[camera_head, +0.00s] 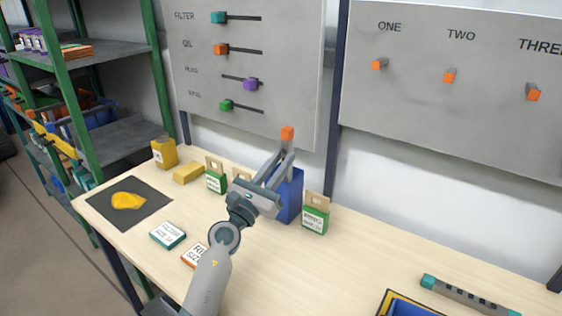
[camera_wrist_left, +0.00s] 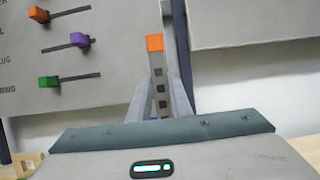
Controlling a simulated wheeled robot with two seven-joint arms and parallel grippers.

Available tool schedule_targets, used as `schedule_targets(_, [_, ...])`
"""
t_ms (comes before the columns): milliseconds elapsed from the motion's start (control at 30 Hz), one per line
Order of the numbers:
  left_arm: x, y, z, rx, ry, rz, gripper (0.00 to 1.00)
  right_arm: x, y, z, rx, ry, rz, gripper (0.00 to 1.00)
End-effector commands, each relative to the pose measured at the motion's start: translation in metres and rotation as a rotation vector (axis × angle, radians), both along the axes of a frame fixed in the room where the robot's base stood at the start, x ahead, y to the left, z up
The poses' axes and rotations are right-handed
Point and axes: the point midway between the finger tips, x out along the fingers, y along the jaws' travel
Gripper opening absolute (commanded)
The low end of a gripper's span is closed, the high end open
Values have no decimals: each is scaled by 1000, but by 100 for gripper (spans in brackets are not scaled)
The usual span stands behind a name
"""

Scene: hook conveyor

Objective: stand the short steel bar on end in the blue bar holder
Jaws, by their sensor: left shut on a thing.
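The short steel bar (camera_head: 287,146) is grey with an orange end cap and stands roughly upright. My left gripper (camera_head: 283,165) is shut on it, with the orange end above the fingers. In the left wrist view the bar (camera_wrist_left: 157,75) shows dark square marks between the two fingers. The blue bar holder (camera_head: 291,199) stands on the bench just beyond and below the gripper. The bar's lower end is hidden, so I cannot tell whether it is inside the holder. My right gripper is not in view.
A green-and-white box (camera_head: 315,216) stands right of the holder, and another (camera_head: 216,180) stands left. Flat boxes, including a teal one (camera_head: 168,234), lie near my arm. A teal-ended bar (camera_head: 465,296) lies at right, by a blue-and-yellow tray (camera_head: 388,306). Wall panels stand behind.

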Motion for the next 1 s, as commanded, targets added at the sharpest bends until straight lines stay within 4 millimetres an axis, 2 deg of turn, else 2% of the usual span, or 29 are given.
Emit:
schedule_targets(200, [0, 0, 1, -1, -1, 0, 0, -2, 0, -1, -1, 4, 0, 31])
schedule_targets(233, [0, 0, 1, -1, -1, 0, 23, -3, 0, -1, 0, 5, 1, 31])
schedule_targets(300, [0, 0, 1, -1, -1, 0, 40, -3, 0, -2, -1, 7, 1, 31])
schedule_targets(767, [-4, 3, -3, 1, 1, 0, 40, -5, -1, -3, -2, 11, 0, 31])
schedule_targets(1000, [-23, 16, -13, 1, 0, 0, 40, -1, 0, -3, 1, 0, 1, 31])
